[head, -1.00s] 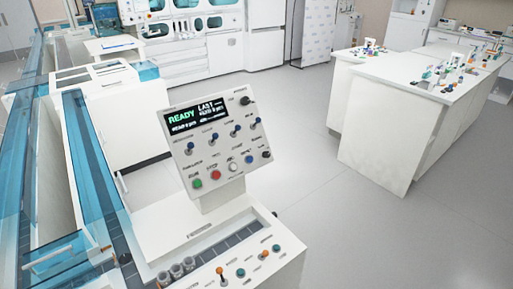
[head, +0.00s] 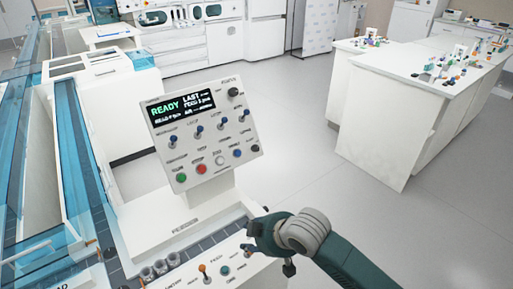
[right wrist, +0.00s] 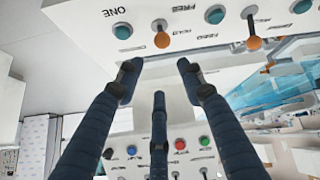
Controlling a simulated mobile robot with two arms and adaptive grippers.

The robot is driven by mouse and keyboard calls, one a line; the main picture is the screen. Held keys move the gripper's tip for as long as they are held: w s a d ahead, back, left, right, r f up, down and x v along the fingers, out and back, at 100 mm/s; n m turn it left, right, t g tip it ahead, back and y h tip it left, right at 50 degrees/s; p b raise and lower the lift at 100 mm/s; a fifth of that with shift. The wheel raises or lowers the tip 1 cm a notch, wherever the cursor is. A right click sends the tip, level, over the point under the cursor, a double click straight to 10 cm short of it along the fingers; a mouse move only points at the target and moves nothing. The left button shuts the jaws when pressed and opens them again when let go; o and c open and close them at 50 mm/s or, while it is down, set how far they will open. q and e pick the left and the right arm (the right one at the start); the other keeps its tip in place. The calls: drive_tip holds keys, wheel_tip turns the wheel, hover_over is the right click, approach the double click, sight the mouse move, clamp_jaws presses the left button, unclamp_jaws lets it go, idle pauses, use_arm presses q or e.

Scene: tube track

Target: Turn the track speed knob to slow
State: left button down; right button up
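The white control panel (head: 213,170) stands tilted on its pedestal, with a display reading READY. Two black knobs show on it, an upper right knob (head: 234,92) and a lower right knob (head: 254,148). Their labels are too small to read, so I cannot tell which one is track speed, or its setting. My right gripper (head: 253,232) is in front of and below the panel, over the lower console, apart from the knobs. In the right wrist view the gripper (right wrist: 157,75) has its fingers spread with nothing between them. My left gripper is not in view.
The lower console carries an orange toggle (head: 204,271) and a teal button (head: 225,270) close to my right gripper. Several grey tubes stand beside the blue-covered track (head: 78,150). A white bench (head: 385,120) with small items stands right. The floor between is clear.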

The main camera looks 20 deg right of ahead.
drive_tip(key=w+d+r+n+t, duration=0.1)
drive_tip(key=w+d+r, duration=0.3)
drive_tip(key=w+r, duration=0.45)
drive_tip(key=t+h, duration=0.1)
drive_tip(key=t, duration=0.1)
approach(256, 148)
drive_tip(key=p+x, duration=0.1)
drive_tip(key=x, duration=0.8)
drive_tip(key=shift+w+p, duration=0.1)
drive_tip(key=shift+p, duration=0.2)
clamp_jaws()
